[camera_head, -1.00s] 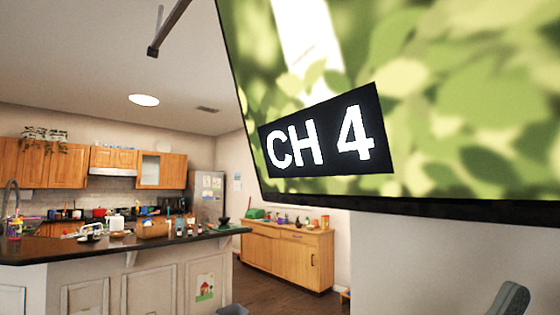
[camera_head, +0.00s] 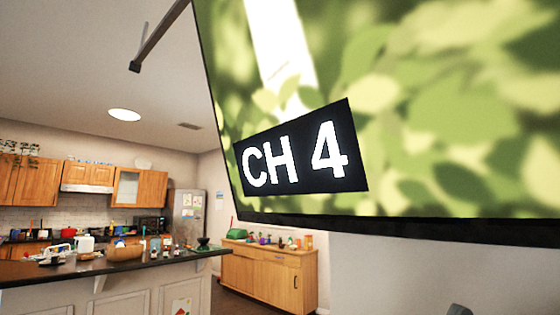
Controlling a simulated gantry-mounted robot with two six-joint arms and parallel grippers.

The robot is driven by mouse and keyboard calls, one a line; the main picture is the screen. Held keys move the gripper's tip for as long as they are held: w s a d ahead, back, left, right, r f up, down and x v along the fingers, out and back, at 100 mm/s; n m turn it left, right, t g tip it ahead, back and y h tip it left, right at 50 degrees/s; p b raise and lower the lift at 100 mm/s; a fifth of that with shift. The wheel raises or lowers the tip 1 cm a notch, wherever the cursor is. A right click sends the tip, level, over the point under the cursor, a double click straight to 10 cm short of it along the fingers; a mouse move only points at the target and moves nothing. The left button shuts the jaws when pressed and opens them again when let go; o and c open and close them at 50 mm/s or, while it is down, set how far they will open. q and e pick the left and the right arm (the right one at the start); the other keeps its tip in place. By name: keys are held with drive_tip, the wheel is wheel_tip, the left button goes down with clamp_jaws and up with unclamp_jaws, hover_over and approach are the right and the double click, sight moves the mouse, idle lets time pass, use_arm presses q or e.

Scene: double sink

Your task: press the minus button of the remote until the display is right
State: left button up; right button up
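The display (camera_head: 299,155) is a black label with white letters reading "CH 4". It lies on the lower left part of a large television screen (camera_head: 430,110), which shows a blurred picture of green leaves. The television fills the upper right of the head view and is seen at a tilt. The remote and its minus button are not in view. Neither of my grippers is in view.
A kitchen counter (camera_head: 100,270) with several items on it stands at the lower left. A wooden cabinet (camera_head: 262,275) stands behind it near the middle. A fridge (camera_head: 188,217) and wall cupboards (camera_head: 36,184) are at the back.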

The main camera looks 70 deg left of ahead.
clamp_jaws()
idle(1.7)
